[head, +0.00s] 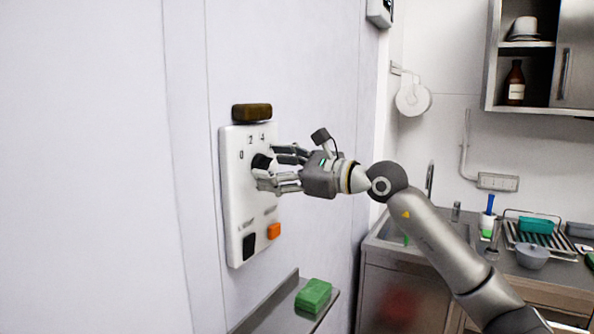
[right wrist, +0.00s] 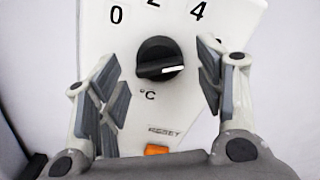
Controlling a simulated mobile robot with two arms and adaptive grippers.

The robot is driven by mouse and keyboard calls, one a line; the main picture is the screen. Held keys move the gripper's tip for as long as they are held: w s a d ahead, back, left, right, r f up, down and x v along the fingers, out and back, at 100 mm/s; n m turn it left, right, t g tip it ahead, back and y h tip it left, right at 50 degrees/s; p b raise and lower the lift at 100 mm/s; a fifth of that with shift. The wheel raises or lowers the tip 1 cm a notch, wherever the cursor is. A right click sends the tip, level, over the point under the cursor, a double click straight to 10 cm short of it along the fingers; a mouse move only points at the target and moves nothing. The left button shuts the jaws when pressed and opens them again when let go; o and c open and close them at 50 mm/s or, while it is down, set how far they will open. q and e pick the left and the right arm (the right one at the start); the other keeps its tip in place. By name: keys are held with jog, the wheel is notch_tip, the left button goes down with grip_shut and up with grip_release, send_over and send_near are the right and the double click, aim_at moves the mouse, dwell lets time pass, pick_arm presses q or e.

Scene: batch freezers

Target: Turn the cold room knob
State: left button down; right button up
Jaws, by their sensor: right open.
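The cold room knob (head: 261,162) is a round black dial on a white control panel (head: 236,206) fixed to the pale wall. It shows whole in the right wrist view (right wrist: 159,62), with a white pointer line aimed to the right. The marks 0, 2 and 4 stand above it. My right gripper (head: 272,168) is open at the panel. In the right wrist view its fingers (right wrist: 160,95) stand apart on both sides below the knob, with a gap to it on each side. My left gripper is not in view.
An orange switch (head: 274,231) and a black switch (head: 249,245) sit low on the panel. A brown block (head: 252,112) is above it. A metal shelf (head: 279,309) with a green block (head: 313,295) juts out below. A sink counter (head: 408,256) stands at the right.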

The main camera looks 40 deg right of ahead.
jog(key=v, duration=1.1)
jog(key=shift+s, duration=0.4)
jog(key=shift+d, duration=0.1)
dwell(0.4)
